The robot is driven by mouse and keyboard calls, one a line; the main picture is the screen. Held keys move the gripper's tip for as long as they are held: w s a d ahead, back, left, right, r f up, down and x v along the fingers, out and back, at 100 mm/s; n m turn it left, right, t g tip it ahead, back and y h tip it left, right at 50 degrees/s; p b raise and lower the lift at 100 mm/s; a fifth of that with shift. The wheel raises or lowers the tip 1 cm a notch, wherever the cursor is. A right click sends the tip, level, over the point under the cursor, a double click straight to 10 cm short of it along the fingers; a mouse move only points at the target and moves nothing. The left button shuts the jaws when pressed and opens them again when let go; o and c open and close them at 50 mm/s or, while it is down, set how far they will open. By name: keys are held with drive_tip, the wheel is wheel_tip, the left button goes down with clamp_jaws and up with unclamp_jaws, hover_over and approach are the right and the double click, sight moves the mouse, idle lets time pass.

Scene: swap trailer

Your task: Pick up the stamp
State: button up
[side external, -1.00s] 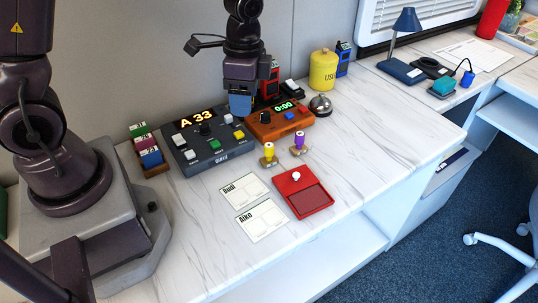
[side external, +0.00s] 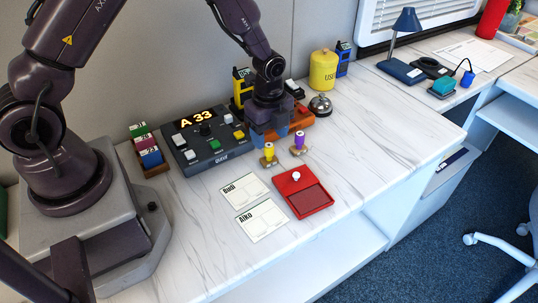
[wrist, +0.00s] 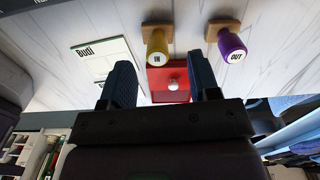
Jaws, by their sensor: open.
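Two stamps stand upright on the white desk. One has a yellow handle (side external: 269,150) and the other a purple handle (side external: 299,141). In the wrist view the yellow stamp (wrist: 157,44) is marked IN and the purple stamp (wrist: 231,46) is marked OUT. The red ink pad case (side external: 303,194) with a white knob lies in front of the stamps.
Cards marked Budi (side external: 244,190) and Aiko (side external: 263,219) lie left of the red case. The A 33 control box (side external: 206,140), the partly covered orange box (side external: 300,121), a bell (side external: 320,106) and a yellow canister (side external: 323,70) stand around. The desk right of the stamps is clear.

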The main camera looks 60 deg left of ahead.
sight(269, 145)
wheel_tip(269, 145, down, 6)
drive_tip(key=shift+s+d+r, duration=0.1)
drive_tip(key=shift+r, duration=0.05)
drive_tip(key=shift+c, duration=0.2)
drive_tip(key=c, duration=1)
